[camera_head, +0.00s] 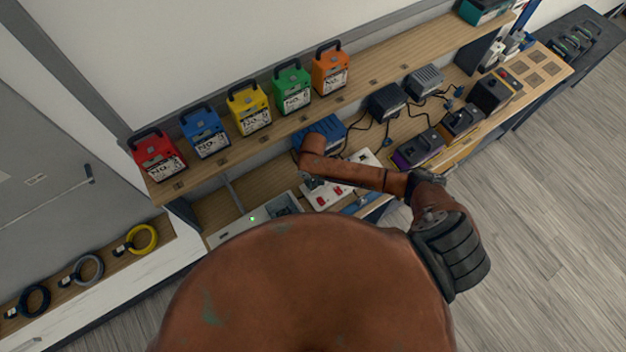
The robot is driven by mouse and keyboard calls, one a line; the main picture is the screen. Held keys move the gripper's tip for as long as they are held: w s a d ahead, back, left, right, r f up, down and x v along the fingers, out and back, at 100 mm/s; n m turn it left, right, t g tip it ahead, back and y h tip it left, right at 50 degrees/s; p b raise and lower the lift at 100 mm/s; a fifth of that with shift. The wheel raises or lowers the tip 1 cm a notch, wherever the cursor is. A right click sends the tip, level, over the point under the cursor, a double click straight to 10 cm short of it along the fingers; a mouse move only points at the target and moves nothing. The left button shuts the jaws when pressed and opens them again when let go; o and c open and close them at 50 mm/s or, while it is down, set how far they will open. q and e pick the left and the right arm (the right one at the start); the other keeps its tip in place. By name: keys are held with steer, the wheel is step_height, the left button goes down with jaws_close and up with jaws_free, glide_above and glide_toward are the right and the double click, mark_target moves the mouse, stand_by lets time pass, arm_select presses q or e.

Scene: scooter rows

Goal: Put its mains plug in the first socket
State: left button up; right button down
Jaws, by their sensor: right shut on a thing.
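A white socket board (347,188) with red switches lies on the lower bench, partly covered by my right arm. My right gripper (312,183) hangs down over the left end of this board. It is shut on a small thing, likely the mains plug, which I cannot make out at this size. Whether the plug touches a socket cannot be told. A blue charger box (328,131) stands just behind my right forearm, partly hidden by it. A dark cable runs on the bench to its right. My left gripper is out of view.
Red (159,156), blue (206,131), yellow, green and orange battery packs stand on the upper shelf (385,72). A grey tray (228,233) with a green light lies left of the board. Dark chargers (387,102) and cables crowd the bench to the right. Coiled cables (142,239) lie lower left.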

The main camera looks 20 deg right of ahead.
stand_by(0.6)
steer(key=shift+p, duration=0.5)
stand_by(0.6)
steer(key=shift+p, duration=0.45)
steer(key=shift+f+b, duration=0.45)
steer(key=shift+f, duration=0.55)
steer(key=c, duration=1.6)
jaws_free()
